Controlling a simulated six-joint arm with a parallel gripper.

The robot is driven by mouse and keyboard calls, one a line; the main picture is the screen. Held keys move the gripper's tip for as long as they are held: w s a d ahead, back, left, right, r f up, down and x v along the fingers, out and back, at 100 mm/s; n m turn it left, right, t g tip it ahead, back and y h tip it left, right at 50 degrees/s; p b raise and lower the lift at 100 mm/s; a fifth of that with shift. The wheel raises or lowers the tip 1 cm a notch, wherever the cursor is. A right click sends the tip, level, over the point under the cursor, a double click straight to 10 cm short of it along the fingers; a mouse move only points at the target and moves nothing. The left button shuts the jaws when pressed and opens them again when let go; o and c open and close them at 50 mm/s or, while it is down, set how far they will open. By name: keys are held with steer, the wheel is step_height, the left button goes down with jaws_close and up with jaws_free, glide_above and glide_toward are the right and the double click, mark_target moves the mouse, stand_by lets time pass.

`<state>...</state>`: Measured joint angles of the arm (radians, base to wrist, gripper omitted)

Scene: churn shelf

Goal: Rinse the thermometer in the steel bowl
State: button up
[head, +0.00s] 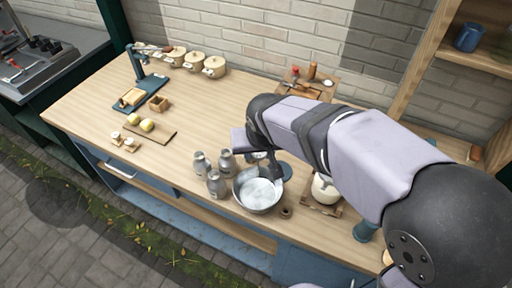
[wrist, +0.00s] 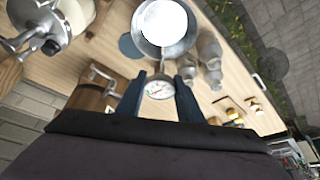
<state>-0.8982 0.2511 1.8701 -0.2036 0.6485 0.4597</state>
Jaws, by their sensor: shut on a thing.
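The steel bowl (head: 257,208) stands upright near the front edge of the bench, with a bright, pale surface inside. It also shows at the top of the wrist view (wrist: 186,46). My gripper (wrist: 161,84) is shut on the thermometer (wrist: 158,91), whose round white dial shows between the two fingers. The dial is beside the bowl's rim in the wrist view. The stem is mostly hidden, and I cannot tell whether its tip is inside the bowl.
Several grey metal bottles (head: 216,184) stand close left of the bowl. A cream pot (head: 324,190) stands on a board to its right, under my arm. A cutting board (head: 150,131) with yellow pieces lies left. Lidded pots (head: 214,67) line the back.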

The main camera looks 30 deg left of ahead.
stand_by(0.4)
steer(key=shift+f+b, duration=4.45)
steer(key=shift+f, duration=1.1)
steer(key=shift+a, duration=0.35)
steer(key=shift+d, duration=0.35)
steer(key=shift+r, duration=0.15)
steer(key=shift+r+p, duration=2.95)
steer(key=shift+r, duration=0.7)
